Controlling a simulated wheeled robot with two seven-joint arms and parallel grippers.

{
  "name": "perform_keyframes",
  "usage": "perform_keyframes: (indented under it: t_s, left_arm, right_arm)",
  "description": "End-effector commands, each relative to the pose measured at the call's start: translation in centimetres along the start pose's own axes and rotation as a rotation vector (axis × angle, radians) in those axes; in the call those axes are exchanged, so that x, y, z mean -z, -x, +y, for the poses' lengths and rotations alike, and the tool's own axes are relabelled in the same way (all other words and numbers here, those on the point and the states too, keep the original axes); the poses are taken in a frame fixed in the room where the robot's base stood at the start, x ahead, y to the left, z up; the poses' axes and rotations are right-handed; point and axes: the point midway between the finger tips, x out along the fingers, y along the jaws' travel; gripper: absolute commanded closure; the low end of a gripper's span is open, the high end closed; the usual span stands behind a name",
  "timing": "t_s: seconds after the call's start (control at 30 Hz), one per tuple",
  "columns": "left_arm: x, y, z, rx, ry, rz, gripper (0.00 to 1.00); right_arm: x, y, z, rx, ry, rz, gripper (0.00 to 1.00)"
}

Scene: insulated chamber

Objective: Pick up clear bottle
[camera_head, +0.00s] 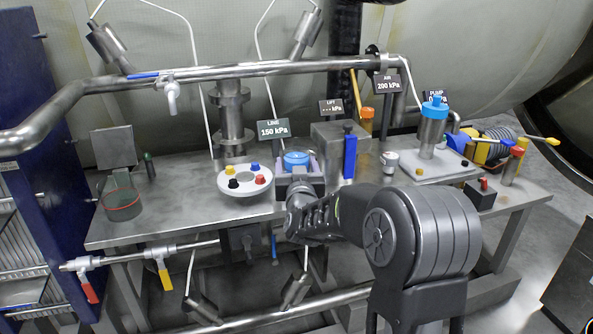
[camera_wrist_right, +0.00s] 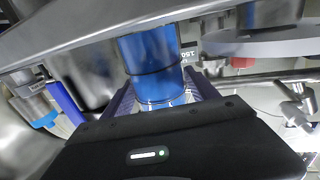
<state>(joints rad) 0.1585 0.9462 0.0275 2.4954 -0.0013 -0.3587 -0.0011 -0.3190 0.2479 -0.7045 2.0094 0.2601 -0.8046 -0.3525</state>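A blue cylinder (camera_head: 296,158) stands upright at the table's front, its blue top showing in the head view. In the right wrist view the blue cylinder (camera_wrist_right: 152,68) has dark rings and a paler, shiny end. My right gripper (camera_head: 299,172) is at the cylinder, with a finger on either side of it. In the wrist view these fingers (camera_wrist_right: 163,92) flank it closely, but contact is not clear. A see-through jar (camera_head: 122,205) with a red ring stands at the table's left end. I cannot tell which one is the clear bottle. My left gripper is out of view.
A round white plate (camera_head: 233,190) with coloured knobs lies just left of my right gripper. A blue upright bar (camera_head: 349,157) stands to its right. A metal pump (camera_head: 433,130) stands farther right. Pipes (camera_head: 230,72) cross behind the table. Valves hang at the front edge.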

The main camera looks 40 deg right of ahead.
Motion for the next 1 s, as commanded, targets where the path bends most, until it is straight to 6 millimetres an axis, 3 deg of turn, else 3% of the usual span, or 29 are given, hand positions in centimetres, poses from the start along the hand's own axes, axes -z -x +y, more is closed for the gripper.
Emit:
perform_keyframes:
  t_s: [0.8,1.0]
  left_arm:
    - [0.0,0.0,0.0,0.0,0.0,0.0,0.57]
    - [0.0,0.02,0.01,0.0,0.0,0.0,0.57]
  right_arm:
    - [0.0,0.0,0.01,0.0,0.0,0.0,0.99]
    - [0.16,-0.02,0.01,0.0,-0.001,0.003,0.99]
